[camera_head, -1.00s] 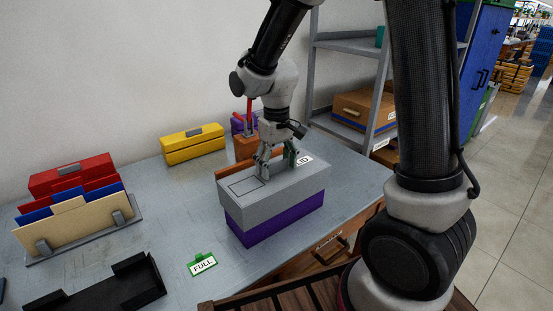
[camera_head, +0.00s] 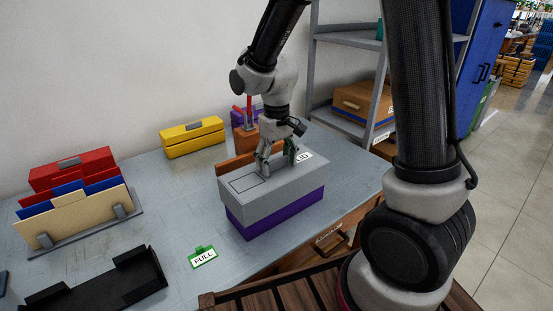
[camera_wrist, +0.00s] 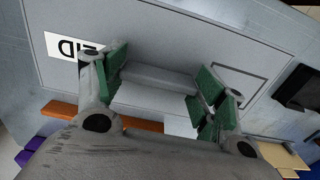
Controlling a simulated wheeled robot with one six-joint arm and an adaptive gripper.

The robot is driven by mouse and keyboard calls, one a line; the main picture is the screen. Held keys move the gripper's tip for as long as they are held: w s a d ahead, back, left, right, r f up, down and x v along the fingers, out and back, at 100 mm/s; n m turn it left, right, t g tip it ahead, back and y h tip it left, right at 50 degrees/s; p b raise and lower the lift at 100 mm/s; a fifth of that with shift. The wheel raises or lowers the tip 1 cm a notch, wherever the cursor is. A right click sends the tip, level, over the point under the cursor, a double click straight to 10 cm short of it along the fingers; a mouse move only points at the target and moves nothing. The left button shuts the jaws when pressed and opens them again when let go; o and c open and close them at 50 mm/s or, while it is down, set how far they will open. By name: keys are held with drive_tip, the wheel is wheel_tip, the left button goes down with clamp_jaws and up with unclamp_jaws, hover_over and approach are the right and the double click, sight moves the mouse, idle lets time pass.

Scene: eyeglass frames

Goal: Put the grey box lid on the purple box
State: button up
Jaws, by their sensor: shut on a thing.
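The purple walls show below the lid's lower edge, and the lid looks level and roughly lined up. I cannot tell whether it is fully seated. My gripper (camera_head: 276,164) points down at the lid's top. In the wrist view my gripper (camera_wrist: 160,88) has its green-padded fingers at the two ends of the raised grey handle of the lid (camera_wrist: 190,30), shut on it. The box is hidden there.
On the table (camera_head: 175,200) are a green FULL tag (camera_head: 203,258), a black tray (camera_head: 130,283), a file holder (camera_head: 85,238), a red case (camera_head: 72,168) and a yellow case (camera_head: 192,138). An orange-brown holder (camera_head: 243,139) stands behind the lid. A shelf (camera_head: 345,45) stands at right.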

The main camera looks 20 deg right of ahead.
drive_tip(key=shift+f, duration=0.25)
drive_tip(key=o, duration=1.1)
wheel_tip(320, 180, up, 12)
